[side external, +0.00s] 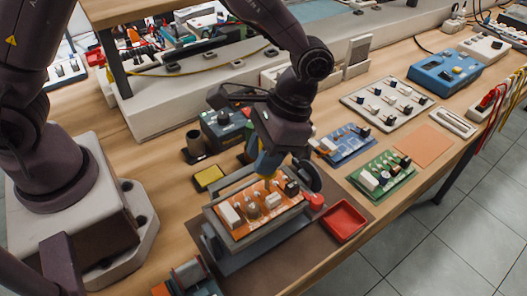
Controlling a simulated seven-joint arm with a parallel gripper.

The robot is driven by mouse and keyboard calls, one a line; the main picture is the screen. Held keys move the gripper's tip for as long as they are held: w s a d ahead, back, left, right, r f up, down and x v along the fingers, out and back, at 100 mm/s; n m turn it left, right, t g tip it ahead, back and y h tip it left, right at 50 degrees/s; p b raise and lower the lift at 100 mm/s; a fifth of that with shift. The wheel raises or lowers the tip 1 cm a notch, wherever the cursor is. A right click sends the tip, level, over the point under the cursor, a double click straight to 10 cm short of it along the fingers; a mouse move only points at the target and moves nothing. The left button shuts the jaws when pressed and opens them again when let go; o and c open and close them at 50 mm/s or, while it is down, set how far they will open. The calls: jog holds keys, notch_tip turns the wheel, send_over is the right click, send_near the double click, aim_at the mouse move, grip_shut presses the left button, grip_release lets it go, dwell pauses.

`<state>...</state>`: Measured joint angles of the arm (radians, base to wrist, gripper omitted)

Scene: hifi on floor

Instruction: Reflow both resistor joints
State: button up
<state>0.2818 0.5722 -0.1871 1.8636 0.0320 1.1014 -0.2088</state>
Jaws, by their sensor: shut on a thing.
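An orange circuit board (236,227) with white blocks and other small parts is held in a grey frame (213,222) on a dark mat. My gripper (268,152) is above the board's back edge, shut on a soldering iron with a blue-grey handle and yellow lower part (266,168). The iron points down at the board. Its tip is too small to see, so I cannot tell whether it touches a joint. Which parts on the board are the resistor and its joints is not clear at this size.
A dark soldering station (215,125), a black cup-shaped stand (195,146) and a yellow pad (209,178) stand behind the board. A red tray (344,221) lies to its right. Blue (340,146) and green (376,190) boards lie farther right. A spool (187,276) sits in front.

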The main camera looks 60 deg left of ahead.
jog(key=shift+f, duration=0.1)
dwell(0.3)
jog(key=shift+r, duration=2.35)
